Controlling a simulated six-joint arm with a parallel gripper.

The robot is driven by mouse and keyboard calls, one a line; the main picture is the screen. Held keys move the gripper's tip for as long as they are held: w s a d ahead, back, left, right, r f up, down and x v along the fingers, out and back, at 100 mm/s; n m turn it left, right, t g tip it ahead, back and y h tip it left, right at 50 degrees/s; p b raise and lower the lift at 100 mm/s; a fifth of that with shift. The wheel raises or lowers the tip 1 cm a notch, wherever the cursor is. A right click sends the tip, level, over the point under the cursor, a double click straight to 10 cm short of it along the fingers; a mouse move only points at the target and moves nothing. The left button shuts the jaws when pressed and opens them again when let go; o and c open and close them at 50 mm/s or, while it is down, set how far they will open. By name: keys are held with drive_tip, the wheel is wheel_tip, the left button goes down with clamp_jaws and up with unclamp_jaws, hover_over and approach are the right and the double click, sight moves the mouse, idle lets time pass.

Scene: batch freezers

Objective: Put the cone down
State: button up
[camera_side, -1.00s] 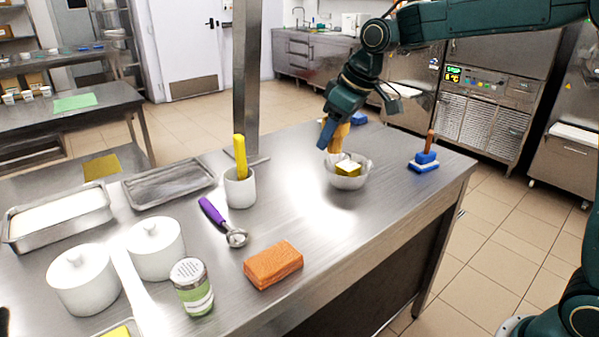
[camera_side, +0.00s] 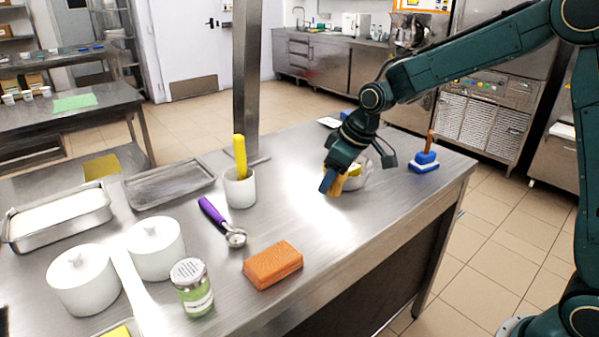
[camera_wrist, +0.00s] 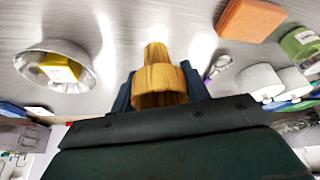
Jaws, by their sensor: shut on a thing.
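The tan wafer cone (camera_wrist: 157,78) is between the fingers of my gripper (camera_wrist: 165,85), which is shut on it. In the wrist view its open rim faces the camera and its narrow end points away, toward the steel table. In the side view my gripper (camera_side: 334,184) is low over the table, in front of the metal bowl, and only a bit of the cone (camera_side: 338,185) shows beside the blue fingers. I cannot tell from these views whether the cone touches the table (camera_side: 330,225).
A metal bowl (camera_wrist: 87,66) with a yellow block (camera_wrist: 60,68) stands close beside my gripper. An orange sponge (camera_side: 272,265), a purple-handled scoop (camera_side: 222,218) and a white cup (camera_side: 239,188) lie toward the left. A blue brush (camera_side: 424,162) stands right. Table in front of my gripper is clear.

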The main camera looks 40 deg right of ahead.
drive_tip(key=shift+f, duration=4.9)
drive_tip(key=shift+f, duration=0.15)
drive_tip(key=o, duration=0.9)
drive_tip(key=shift+v, duration=6.15)
drive_tip(key=shift+a, duration=0.1)
